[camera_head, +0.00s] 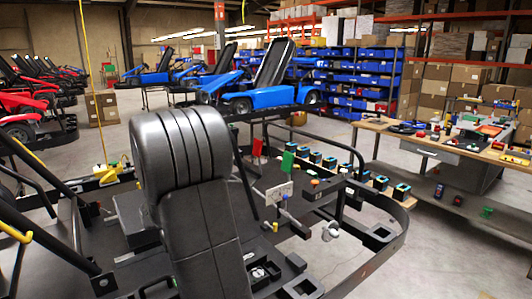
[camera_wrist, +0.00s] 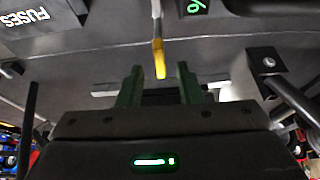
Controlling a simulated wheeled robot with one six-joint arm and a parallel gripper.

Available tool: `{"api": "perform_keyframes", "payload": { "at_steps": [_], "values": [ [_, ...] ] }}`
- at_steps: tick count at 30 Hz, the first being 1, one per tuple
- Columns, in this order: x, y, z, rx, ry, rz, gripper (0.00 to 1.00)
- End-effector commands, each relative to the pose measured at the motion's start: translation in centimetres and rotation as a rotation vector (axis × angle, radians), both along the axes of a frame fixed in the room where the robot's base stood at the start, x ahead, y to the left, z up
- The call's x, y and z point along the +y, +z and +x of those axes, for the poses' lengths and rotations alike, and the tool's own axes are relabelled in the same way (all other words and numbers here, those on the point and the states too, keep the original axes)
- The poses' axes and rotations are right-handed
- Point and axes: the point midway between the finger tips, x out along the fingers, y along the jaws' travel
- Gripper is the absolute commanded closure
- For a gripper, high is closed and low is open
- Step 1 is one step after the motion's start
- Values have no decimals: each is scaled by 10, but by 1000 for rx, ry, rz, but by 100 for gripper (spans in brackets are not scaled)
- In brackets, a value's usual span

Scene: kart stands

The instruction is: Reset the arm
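My gripper (camera_wrist: 160,88) shows in the wrist view. Its two green fingers stand apart, with no object clearly held between them. A yellow-tipped rod (camera_wrist: 158,58) hangs down from the top of the picture, in line with the gap between the fingers. I cannot tell how far beyond the fingertips it is. A dark panel (camera_wrist: 90,68) lies behind the fingers. I cannot make out my gripper in the head view.
A black seat (camera_head: 195,190) fills the middle of the head view, on a black kart frame (camera_head: 350,272) carrying several small parts. A wooden workbench (camera_head: 440,150) stands at the right. A box marked FUSES (camera_wrist: 12,68) is near the wrist view's upper left.

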Motion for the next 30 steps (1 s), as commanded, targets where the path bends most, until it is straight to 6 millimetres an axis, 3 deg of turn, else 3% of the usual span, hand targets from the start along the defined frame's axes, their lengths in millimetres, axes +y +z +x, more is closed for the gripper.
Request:
{"api": "perform_keyframes", "payload": {
  "at_steps": [9,20,25,30],
  "values": [
    [5,-22,7,1,0,-1,67],
    [5,-21,7,-1,6,0,67],
    [4,-14,5,-3,-1,3,67],
    [-1,4,-1,-4,0,3,67]
  ]
}}
